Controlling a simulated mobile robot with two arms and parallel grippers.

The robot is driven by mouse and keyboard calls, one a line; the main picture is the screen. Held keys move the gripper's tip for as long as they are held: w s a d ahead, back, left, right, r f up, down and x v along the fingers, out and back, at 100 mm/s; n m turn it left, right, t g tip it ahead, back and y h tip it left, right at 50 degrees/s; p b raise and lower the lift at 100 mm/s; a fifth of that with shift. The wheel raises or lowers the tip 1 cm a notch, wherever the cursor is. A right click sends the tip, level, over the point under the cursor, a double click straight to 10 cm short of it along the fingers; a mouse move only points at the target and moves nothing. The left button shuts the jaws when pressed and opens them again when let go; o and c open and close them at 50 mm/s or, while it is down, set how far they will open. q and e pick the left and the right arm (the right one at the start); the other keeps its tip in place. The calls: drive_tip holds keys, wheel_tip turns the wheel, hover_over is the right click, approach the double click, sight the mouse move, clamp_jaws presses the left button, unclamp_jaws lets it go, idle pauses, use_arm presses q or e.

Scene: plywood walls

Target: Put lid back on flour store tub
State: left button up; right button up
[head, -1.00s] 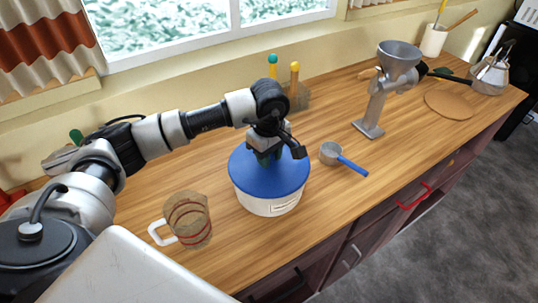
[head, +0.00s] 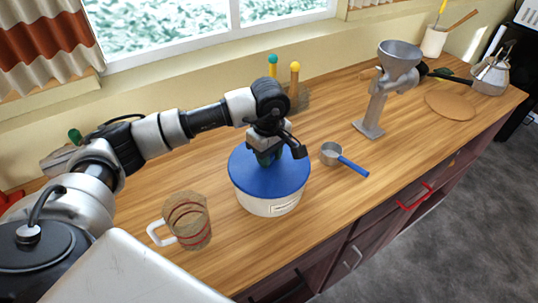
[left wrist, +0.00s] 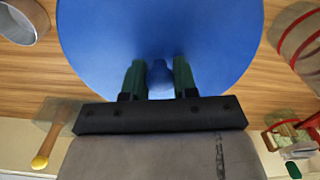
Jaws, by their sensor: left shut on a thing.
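The flour tub (head: 265,205) is white with a label on its front and stands on the wooden counter. Its round blue lid (head: 285,178) lies on top and covers the mouth of the tub; I cannot tell whether it is pressed fully down. My left gripper (head: 266,160) is above the lid, pointing down, shut on the lid's central knob. In the left wrist view the two green fingers (left wrist: 159,80) sit on either side of the blue knob, with the blue lid (left wrist: 160,30) spreading beyond them. My right gripper is in neither view.
A mug-like sifter (head: 187,220) stands left of the tub. A measuring scoop with a blue handle (head: 353,167) lies to its right. A grey grain mill (head: 375,110) stands further right, near a round board (head: 450,104) and a kettle (head: 491,76).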

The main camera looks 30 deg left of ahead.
use_arm(q)
drive_tip(key=o, duration=1.5)
drive_tip(key=shift+r, duration=0.1)
drive_tip(key=shift+r+p, duration=1.55)
drive_tip(key=shift+r, duration=1.85)
clamp_jaws()
